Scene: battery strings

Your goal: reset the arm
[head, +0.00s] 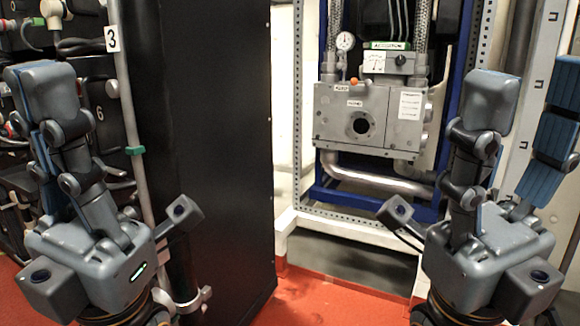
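My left gripper (38,105) is at the left of the head view, fingers pointing up, in front of the black battery racks. Its near finger covers most of the far one; only narrow blue pad edges show, so the gap between them cannot be judged. My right gripper (525,112) is at the right, fingers also up. Its two fingers stand apart with a gap between them, and a blue ribbed pad shows on the outer one. Nothing shows between them. Both grippers appear clear of the surroundings. The rest of both arms is hidden below the frame.
A tall black cabinet side (215,130) stands right of my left gripper. A grey valve unit (335,120) with a gauge (345,41) sits in a blue frame at the back. A pale post (123,80) bears a 3 label. Red floor (315,300) lies open between the grippers.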

